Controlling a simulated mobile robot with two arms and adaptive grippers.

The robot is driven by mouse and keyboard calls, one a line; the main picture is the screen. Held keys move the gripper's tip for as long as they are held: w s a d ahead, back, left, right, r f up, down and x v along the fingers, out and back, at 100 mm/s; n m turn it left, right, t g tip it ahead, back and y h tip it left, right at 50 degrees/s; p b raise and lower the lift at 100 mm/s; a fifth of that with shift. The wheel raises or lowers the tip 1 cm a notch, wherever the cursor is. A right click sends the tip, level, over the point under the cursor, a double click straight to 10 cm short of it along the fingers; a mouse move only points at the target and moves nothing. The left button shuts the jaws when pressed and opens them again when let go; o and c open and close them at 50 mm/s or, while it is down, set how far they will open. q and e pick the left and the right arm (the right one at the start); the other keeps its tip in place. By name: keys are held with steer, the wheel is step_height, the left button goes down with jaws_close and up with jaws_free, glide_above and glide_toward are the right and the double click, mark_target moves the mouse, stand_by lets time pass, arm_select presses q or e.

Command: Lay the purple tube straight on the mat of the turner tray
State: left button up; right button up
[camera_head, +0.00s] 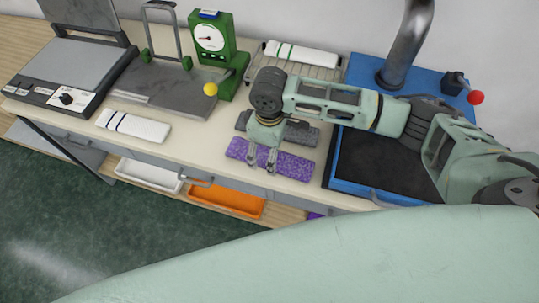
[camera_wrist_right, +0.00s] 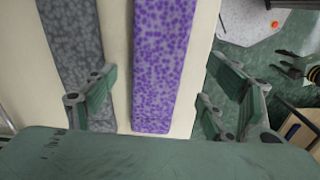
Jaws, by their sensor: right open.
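The purple tube (camera_head: 292,166), flat and speckled, lies on the cream worktop near its front edge. My right gripper (camera_head: 262,163) is open and empty, pointing down over the tube's middle. I cannot tell how high the fingertips are above the worktop. The blue tray (camera_head: 335,163) with a dark mat (camera_head: 375,160) stands to the right, its mat bare where visible; my right arm covers part of its back. My left gripper is not seen.
A grey speckled tube (camera_head: 300,135) lies close behind the purple one. A white striped tube (camera_head: 133,126) lies left. Behind are a grey plate (camera_head: 170,92), a green dial gauge (camera_head: 213,45) and a rack with another white tube (camera_head: 302,54). A steel pipe (camera_head: 403,45) rises behind the tray.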

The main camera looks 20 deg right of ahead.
step_height(320, 180, down, 2)
steer(key=shift+w+f, duration=0.1)
steer(key=shift+f, duration=0.45)
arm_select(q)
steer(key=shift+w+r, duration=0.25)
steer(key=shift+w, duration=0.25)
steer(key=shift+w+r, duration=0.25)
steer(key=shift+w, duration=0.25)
arm_select(e)
steer(key=c, duration=1)
